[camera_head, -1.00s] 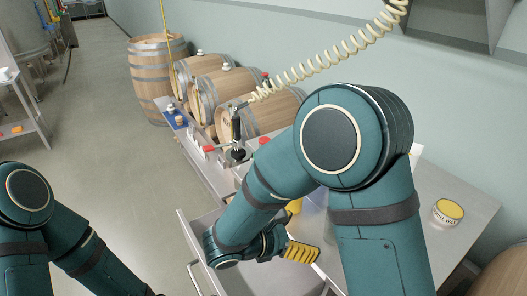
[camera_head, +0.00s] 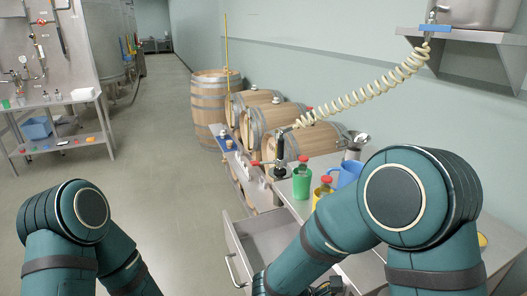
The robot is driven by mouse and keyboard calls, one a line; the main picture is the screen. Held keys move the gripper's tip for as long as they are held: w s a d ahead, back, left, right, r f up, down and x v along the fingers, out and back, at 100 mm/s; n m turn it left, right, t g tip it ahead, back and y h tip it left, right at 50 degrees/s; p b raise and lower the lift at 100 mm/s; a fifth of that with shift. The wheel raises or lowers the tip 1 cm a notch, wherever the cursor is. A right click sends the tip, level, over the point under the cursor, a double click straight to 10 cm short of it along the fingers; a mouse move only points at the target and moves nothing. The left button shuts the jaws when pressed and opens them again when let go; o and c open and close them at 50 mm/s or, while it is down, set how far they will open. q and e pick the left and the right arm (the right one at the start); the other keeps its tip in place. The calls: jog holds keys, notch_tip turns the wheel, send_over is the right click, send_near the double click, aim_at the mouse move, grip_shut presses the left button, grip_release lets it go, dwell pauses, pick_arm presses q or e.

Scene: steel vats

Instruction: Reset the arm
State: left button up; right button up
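My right arm (camera_head: 395,200) comes in from the right, bent at the elbow, and its forearm slopes down to the left over the steel counter and open drawer. A dark part of its wrist shows at the bottom edge, but the gripper's fingers are out of view. My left arm (camera_head: 90,215) is at the lower left, bent over the floor, with its forearm running down out of the picture. The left gripper is out of view. I cannot tell whether either gripper is open or holds anything.
An open drawer (camera_head: 232,232) juts out left of the counter. Wooden barrels (camera_head: 217,92) line the wall. A steel table (camera_head: 50,101) stands at left. The middle floor is clear.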

jog(key=s+a+f+m+g+y, duration=0.3)
jog(key=s+a+f+m+y, duration=0.15)
jog(key=f+y, duration=0.2)
jog(key=s+a+f+m+g+y, duration=0.3)
jog(key=s+f+m+y, duration=0.25)
jog(key=f, duration=0.25)
pick_arm(q)
jog(key=shift+w+f, duration=0.15)
jog(key=shift+w, duration=0.3)
pick_arm(e)
jog(key=w+f+m+t+y, duration=0.3)
jog(key=w+m+t, duration=0.3)
jog(key=m, duration=0.5)
jog(key=shift+w+f+m+t, duration=0.15)
jog(key=shift+f+m+t, duration=0.15)
jog(key=shift+f, duration=0.3)
